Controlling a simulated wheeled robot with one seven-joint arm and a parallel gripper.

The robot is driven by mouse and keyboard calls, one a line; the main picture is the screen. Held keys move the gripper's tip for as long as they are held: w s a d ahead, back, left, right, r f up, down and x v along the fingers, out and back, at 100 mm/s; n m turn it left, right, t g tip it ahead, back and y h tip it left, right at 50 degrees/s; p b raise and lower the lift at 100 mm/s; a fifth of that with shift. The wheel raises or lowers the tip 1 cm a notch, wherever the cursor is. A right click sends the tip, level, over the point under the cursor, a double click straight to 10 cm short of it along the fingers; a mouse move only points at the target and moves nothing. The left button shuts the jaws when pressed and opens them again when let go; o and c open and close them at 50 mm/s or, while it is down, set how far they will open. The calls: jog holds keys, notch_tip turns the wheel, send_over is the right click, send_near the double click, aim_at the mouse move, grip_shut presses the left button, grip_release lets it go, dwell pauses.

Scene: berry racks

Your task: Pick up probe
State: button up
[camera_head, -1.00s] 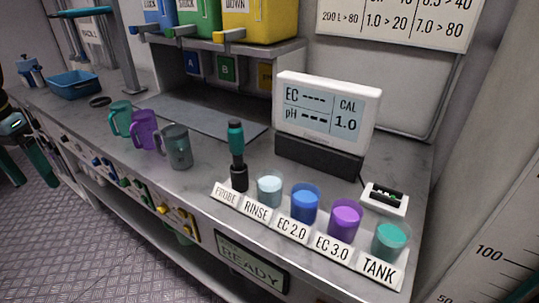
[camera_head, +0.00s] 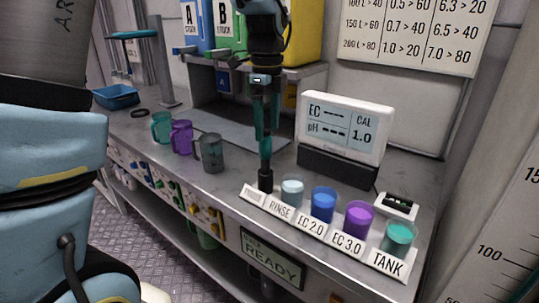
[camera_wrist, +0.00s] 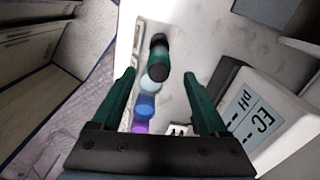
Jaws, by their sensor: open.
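The probe (camera_head: 265,158) has a teal handle and a dark lower part. It stands upright in its black holder (camera_head: 265,181) at the left end of the labelled row. My gripper (camera_head: 266,136) is above it, pointing down with teal fingers. In the wrist view the gripper (camera_wrist: 159,75) is open, with its fingertips apart on either side. The probe's top (camera_wrist: 158,57) shows between the finger lines, slightly beyond the tips. Nothing is held. The head view does not clearly show whether the fingers touch the probe.
Cups of rinse (camera_head: 291,192), blue EC 2.0 (camera_head: 323,205), purple EC 3.0 (camera_head: 357,219) and teal tank liquid (camera_head: 398,238) stand right of the probe. A meter (camera_head: 343,130) stands behind. Several mugs (camera_head: 211,153) stand left. A shelf (camera_head: 310,76) is behind the gripper.

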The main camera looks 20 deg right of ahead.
aim_at(265, 146)
jog(key=shift+w+a+f+p, duration=0.1)
jog(key=shift+f+p, duration=0.4)
jog(key=shift+f, duration=1.05)
jog(key=shift+a+f+p, duration=0.1)
jog(key=shift+f+p, duration=0.4)
jog(key=shift+f, duration=1.05)
jog(key=shift+c, duration=0.2)
grip_shut()
